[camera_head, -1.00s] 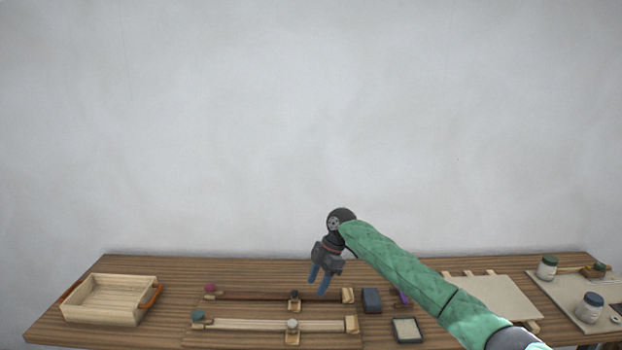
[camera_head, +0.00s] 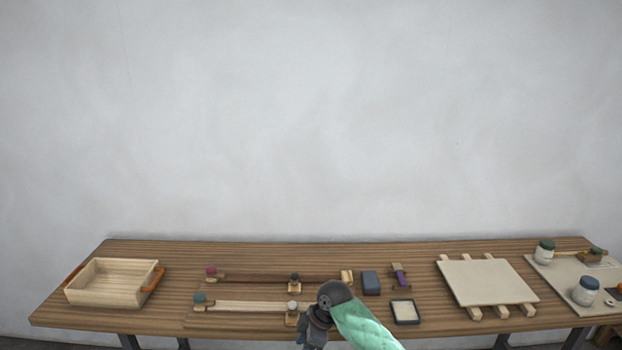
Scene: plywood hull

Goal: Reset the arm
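My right arm, in a green sleeve, comes in from the bottom right in the head view. Its gripper (camera_head: 307,340) is low in the picture, at the table's front edge, partly cut off by the bottom border. Whether its fingers are apart or together cannot be made out, and I see nothing held in it. The arm's dark wrist covers the right end of the front pale strip (camera_head: 250,307). My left gripper is not in view.

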